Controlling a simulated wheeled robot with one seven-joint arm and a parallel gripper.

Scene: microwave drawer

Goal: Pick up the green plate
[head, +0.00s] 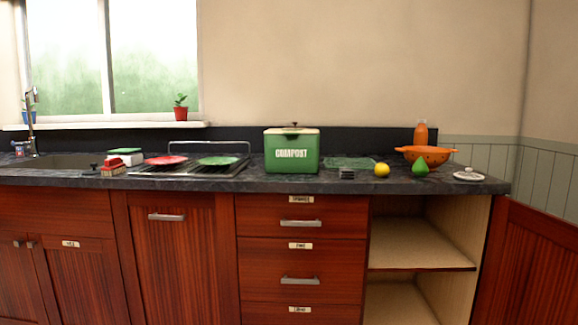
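The green plate (218,161) lies on the right part of a dark drying rack (190,170) on the counter. It sits just left of the green compost bin. A red plate (166,160) lies on the same rack, to the left of the green one, with a small gap between them. My gripper is not in view.
The compost bin (291,152) stands close right of the rack. A sponge-like red item (113,168) and a green-lidded white box (126,157) are at the rack's left.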

